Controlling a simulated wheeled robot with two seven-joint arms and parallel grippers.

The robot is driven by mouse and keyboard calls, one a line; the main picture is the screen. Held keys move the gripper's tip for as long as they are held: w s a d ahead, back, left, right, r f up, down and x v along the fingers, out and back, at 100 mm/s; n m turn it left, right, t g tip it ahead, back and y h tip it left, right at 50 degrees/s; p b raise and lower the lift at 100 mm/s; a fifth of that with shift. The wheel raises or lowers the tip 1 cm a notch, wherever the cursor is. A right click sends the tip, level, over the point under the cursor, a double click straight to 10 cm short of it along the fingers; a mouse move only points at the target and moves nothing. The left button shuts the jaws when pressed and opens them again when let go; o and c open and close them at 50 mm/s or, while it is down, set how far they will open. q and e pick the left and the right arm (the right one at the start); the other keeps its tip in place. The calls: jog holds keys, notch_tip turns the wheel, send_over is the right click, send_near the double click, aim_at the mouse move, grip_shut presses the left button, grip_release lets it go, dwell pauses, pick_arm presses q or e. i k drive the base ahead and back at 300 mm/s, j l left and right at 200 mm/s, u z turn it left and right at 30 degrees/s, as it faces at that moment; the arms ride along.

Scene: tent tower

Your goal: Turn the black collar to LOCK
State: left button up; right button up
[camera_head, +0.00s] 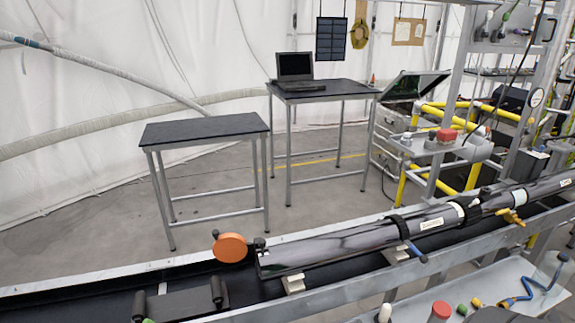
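A long dark glossy tube (335,248) lies along a black-lined trough (105,300) from the lower middle to the right edge. A black collar-like band (399,228) goes around the tube, with a small lever ending in a blue tip (422,258) below it. A second dark band (468,207) sits further right, beside a white ring and a yellow valve-like part (512,217). I cannot tell which band bears LOCK; the pale labels are too small to read. Neither of my grippers is in view.
An orange disc (231,247) stands at the tube's near end. Black rollers (217,292) are in the trough at lower left. A side bench (545,300) at lower right holds a red-capped item (440,311) and a blue tool. Two dark-topped tables stand behind on open floor.

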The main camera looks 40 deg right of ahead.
aim_at(472, 207)
jog(key=z, duration=1.6)
